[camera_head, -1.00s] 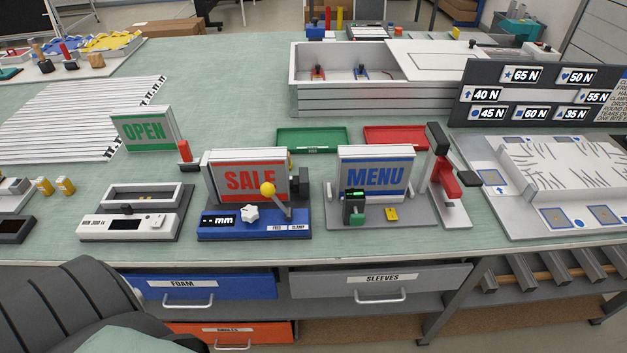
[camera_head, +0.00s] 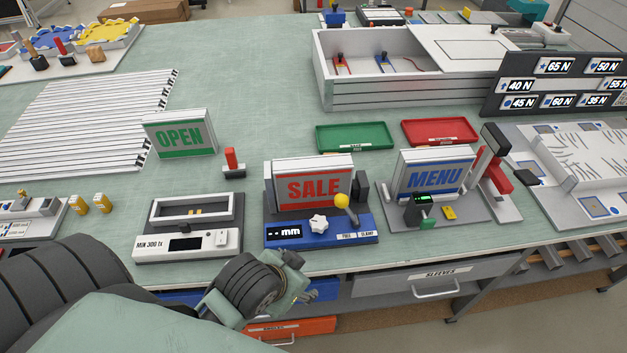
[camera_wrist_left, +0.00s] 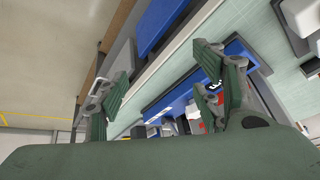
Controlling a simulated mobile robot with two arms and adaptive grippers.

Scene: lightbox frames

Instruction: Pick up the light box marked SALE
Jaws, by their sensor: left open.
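The light box marked SALE (camera_head: 313,187) stands upright, with red letters on a white face and a grey frame. It sits on a fixture with a blue front base (camera_head: 318,232), a white star knob and a yellow-tipped lever. My left gripper (camera_head: 312,290) is low at the table's front edge, below and in front of that fixture. In the left wrist view the left gripper (camera_wrist_left: 162,95) has its fingers spread with nothing between them. The blue base shows beyond them, tilted. The SALE face cannot be clearly made out there. My right gripper is not in view.
The OPEN box (camera_head: 181,134) stands left and the MENU box (camera_head: 434,177) right. A white meter (camera_head: 187,244) is left of the fixture. Green (camera_head: 355,136) and red (camera_head: 440,131) trays lie behind. Drawers (camera_head: 433,278) are under the table edge.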

